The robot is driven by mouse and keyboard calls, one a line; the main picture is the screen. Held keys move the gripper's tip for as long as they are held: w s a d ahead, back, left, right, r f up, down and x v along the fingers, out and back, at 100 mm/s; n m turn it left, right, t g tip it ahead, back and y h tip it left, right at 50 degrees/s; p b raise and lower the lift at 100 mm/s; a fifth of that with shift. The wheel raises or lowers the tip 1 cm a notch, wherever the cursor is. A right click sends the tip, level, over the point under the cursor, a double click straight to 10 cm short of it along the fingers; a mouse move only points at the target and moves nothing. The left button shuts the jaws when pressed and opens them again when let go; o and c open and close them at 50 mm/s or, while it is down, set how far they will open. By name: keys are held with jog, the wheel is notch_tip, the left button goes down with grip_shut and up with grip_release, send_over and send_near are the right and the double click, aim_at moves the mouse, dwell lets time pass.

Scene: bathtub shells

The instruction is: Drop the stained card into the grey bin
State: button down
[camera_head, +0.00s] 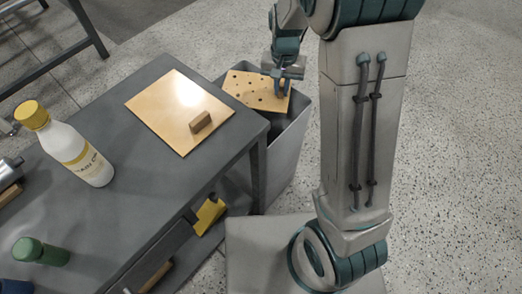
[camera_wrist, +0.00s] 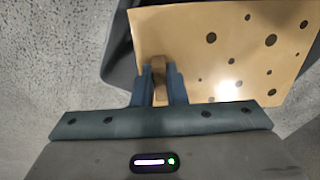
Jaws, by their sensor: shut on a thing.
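The stained card (camera_head: 258,92) is a tan sheet with dark spots. My gripper (camera_head: 284,82) is shut on it and holds it over the mouth of the grey bin (camera_head: 277,155), at the right end of the table. In the wrist view the card (camera_wrist: 225,50) fills the upper right, and the fingers of my gripper (camera_wrist: 160,85) are closed on a small brown block on it. The bin's dark rim (camera_wrist: 122,60) shows behind the card there. The card hides most of the bin's opening. A plain tan card (camera_head: 178,105) without spots, with a brown block, lies on the table.
The grey table (camera_head: 135,190) holds a white bottle with a yellow cap (camera_head: 75,145) and a green container (camera_head: 40,252) at the left. A yellow item (camera_head: 208,215) is on the level below the tabletop. Speckled floor (camera_head: 460,150) is open at the right.

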jog(key=shift+f+b, duration=0.85)
jog(key=shift+f, duration=0.6)
jog(key=c, duration=1.4)
grip_release()
jog(key=shift+r, duration=0.1)
notch_tip(320, 180, up, 14)
jog(key=p, duration=0.5)
